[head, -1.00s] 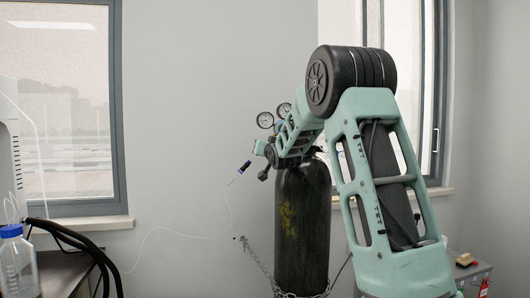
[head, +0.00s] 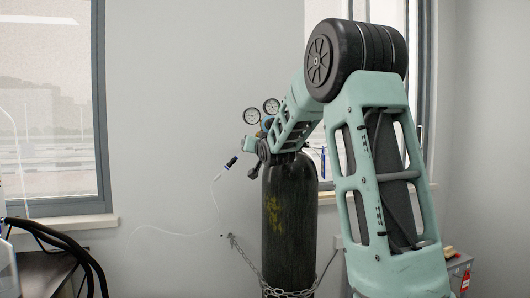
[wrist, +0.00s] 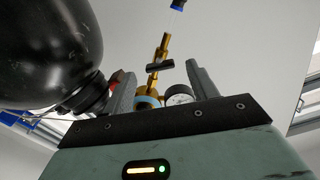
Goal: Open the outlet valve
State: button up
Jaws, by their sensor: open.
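The outlet valve shows in the wrist view as a black T-bar handle (wrist: 160,66) on a brass fitting, just beyond and between my fingertips. My gripper (wrist: 161,82) is open, with one finger on either side of the brass regulator. I cannot tell whether either finger touches it. My forearm covers much of the regulator there.
A chain (head: 248,259) holds the cylinder at the wall. A thin white tube runs left from the connector. Black hoses (head: 70,250) lie at the lower left. The wall left of the cylinder is clear.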

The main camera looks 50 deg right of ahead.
jog(key=b+v, duration=0.2)
jog(key=v, duration=1.1)
jog(key=shift+w+f, duration=0.1)
